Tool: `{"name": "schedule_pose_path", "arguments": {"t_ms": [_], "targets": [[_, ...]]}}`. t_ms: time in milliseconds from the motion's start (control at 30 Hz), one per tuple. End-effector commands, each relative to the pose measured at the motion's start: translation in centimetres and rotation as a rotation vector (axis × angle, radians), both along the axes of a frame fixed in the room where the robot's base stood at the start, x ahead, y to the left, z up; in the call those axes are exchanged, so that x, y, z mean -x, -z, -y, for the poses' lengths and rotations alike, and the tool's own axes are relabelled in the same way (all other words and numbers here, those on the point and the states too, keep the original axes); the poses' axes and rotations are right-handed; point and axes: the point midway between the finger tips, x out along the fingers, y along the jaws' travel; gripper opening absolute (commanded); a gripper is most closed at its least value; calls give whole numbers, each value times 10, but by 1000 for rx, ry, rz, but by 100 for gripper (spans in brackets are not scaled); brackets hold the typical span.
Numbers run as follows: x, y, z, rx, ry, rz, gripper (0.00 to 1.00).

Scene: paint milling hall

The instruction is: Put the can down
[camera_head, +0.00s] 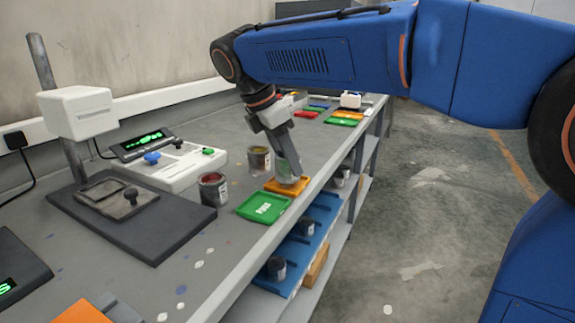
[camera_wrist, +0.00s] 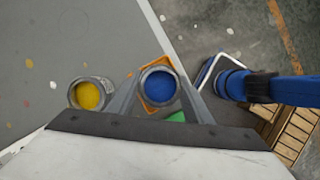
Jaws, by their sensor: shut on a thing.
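My gripper (camera_wrist: 160,90) is shut on a can of blue paint (camera_wrist: 158,84), with one finger on each side of it. The can is seen from above and looks upright. Under it is an orange tray (camera_wrist: 147,66), whose edges show around the can. In the head view my gripper (camera_head: 288,172) points down at the orange tray (camera_head: 273,186) near the bench's front edge. The fingers mostly hide the can there. I cannot tell whether the can's base touches the tray.
A can of yellow paint (camera_wrist: 88,95) stands left of the held can. A green tray (camera_head: 264,207) lies beside the orange one. Another can (camera_head: 213,190) stands near a white scale (camera_head: 165,168). More trays (camera_head: 340,122) lie farther back. A lower shelf (camera_head: 318,262) holds cans.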

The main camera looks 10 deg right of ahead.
Motion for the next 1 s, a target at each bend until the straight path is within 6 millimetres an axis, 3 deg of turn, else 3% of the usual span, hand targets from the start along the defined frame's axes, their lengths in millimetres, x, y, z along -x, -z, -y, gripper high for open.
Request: {"name": "schedule_pose_path", "arguments": {"t_ms": [133, 500, 533, 600, 1000], "targets": [[0, 16, 0, 0, 1, -1, 19], [0, 19, 0, 0, 1, 0, 19], [0, 19, 0, 0, 1, 0, 53], [0, 19, 0, 0, 1, 0, 64], [0, 12, -2, 0, 0, 1, 64]]}}
